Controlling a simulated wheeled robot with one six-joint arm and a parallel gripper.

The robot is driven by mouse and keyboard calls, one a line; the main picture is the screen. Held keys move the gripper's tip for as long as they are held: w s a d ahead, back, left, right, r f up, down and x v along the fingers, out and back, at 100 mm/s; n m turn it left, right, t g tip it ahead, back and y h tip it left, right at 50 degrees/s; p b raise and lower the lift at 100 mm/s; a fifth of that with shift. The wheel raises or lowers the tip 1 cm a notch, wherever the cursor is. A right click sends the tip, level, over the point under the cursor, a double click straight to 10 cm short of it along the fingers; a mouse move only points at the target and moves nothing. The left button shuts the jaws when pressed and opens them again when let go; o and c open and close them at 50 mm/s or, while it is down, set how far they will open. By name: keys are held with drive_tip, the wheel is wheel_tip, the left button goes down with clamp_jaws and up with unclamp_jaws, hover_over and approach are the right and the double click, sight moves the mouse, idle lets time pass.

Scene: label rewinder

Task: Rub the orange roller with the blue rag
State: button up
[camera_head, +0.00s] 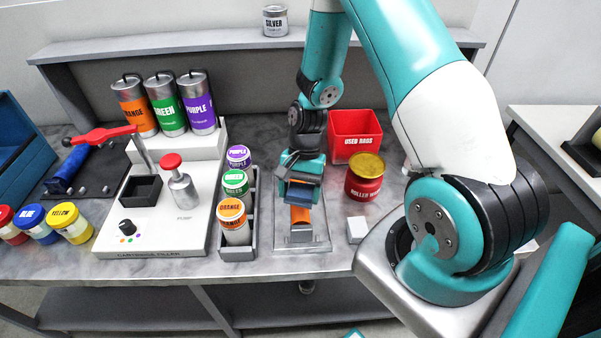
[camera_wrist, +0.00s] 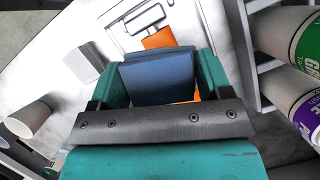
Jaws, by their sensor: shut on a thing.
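The orange roller (camera_head: 300,216) lies in a shallow grey tray (camera_head: 308,236) on the bench, in the middle of the head view. Part of it also shows in the wrist view (camera_wrist: 159,39), beyond the rag. My gripper (camera_head: 301,182) is above the tray and shut on the blue rag (camera_wrist: 160,76). The rag sits folded between the teal fingers and covers part of the roller. In the head view a dark blue edge of the rag (camera_head: 301,193) shows right over the roller. I cannot tell whether rag and roller touch.
A rack of purple, green and orange jars (camera_head: 232,222) stands close left of the tray. A red USED RAGS bin (camera_head: 355,135) and a red can with a yellow lid (camera_head: 365,178) stand to the right. A small white block (camera_head: 357,230) lies near the front.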

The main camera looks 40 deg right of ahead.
drive_tip(key=shift+r+p, duration=1.4)
drive_tip(key=shift+r, duration=0.6)
